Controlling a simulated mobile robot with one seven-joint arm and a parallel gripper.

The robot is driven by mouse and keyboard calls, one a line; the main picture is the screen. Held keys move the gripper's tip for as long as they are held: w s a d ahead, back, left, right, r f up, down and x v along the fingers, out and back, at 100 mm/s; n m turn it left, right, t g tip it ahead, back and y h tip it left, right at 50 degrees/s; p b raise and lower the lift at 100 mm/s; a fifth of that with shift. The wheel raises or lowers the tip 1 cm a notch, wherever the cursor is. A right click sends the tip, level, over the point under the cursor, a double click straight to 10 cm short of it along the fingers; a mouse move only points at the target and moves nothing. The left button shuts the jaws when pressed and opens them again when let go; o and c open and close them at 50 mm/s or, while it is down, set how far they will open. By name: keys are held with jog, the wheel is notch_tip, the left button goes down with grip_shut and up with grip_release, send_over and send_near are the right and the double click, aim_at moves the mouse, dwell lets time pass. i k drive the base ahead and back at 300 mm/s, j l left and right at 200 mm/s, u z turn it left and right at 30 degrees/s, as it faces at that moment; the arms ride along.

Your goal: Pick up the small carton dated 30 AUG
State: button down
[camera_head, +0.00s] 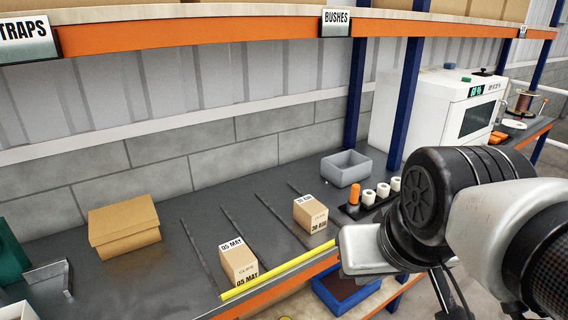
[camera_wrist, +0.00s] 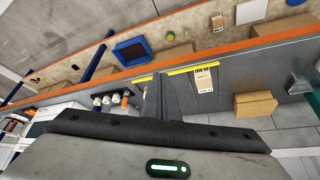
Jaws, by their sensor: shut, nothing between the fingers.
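The small carton dated 30 AUG (camera_head: 311,217) stands upright on the dark shelf top, between low divider rails, near the yellow front strip (camera_head: 279,271). A similar carton dated 05 MAY (camera_head: 240,266) stands in a lane to its left; a labelled carton (camera_wrist: 204,82) also shows in the wrist view. My gripper is at the right of the 30 AUG carton in the head view, its fingertips not clear there. In the wrist view my gripper (camera_wrist: 162,92) looks shut and empty above the shelf, and I cannot make out the 30 AUG carton there.
A larger brown box (camera_head: 125,228) lies at left. A grey bin (camera_head: 346,168) and a black rack with an orange and several white spools (camera_head: 369,197) stand behind and right of the carton. A blue post (camera_head: 404,100) and overhead shelf (camera_head: 190,36) bound the space.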

aim_at(311, 214)
jog(key=i+l+u, duration=0.4)
jog(key=l, duration=0.2)
jog(key=i+l+u, duration=0.2)
jog(key=l, duration=0.15)
jog(key=i+l+u, duration=0.2)
jog(key=l, duration=0.15)
jog(key=l+u, duration=0.2)
jog(key=l, duration=0.2)
jog(key=i, duration=0.05)
